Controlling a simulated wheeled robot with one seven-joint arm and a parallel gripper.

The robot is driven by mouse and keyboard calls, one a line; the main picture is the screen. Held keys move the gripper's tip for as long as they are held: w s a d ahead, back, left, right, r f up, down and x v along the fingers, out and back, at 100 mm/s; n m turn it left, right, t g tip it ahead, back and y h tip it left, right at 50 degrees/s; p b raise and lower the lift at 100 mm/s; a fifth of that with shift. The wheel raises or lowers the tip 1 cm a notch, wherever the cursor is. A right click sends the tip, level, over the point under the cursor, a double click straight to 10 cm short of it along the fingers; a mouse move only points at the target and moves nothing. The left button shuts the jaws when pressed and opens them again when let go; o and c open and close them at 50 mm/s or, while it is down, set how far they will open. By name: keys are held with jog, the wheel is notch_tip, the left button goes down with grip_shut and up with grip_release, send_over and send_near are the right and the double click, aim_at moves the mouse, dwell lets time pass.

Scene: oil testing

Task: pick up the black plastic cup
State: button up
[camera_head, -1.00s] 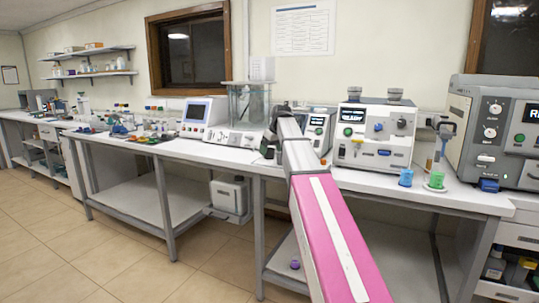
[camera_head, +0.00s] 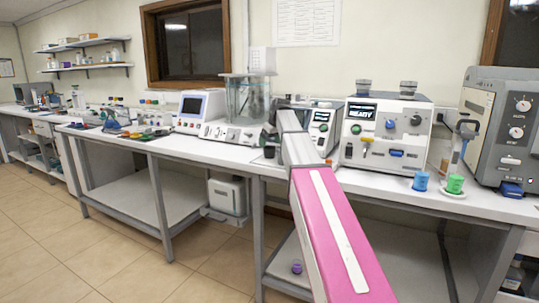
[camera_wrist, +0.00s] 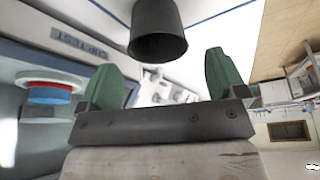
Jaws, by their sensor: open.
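The black plastic cup (camera_wrist: 158,32) is in the upper middle of the wrist view, its round end toward the camera and its far end cut off by the frame edge. My gripper (camera_wrist: 160,62) has its two green fingers spread wide, with nothing between them. The cup lines up with the gap between the fingers and appears just beyond their tips; I see no contact. In the head view a small dark object (camera_head: 269,151) stands on the bench beside the end of my arm, possibly this cup. My gripper is mostly hidden there.
A white instrument (camera_head: 384,135) reading READY stands right of my arm, a glass tank (camera_head: 247,100) behind it to the left. A red and blue knob (camera_wrist: 50,89) is close left in the wrist view.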

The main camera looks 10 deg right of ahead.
aim_at(269, 151)
jog(key=shift+s+d+x, duration=0.1)
jog(key=shift+x, duration=1.3)
jog(key=shift+s+d+x, duration=0.1)
jog(key=shift+s+x, duration=0.05)
jog(key=shift+x, duration=1.25)
jog(key=shift+f, duration=0.1)
jog(key=c, duration=1)
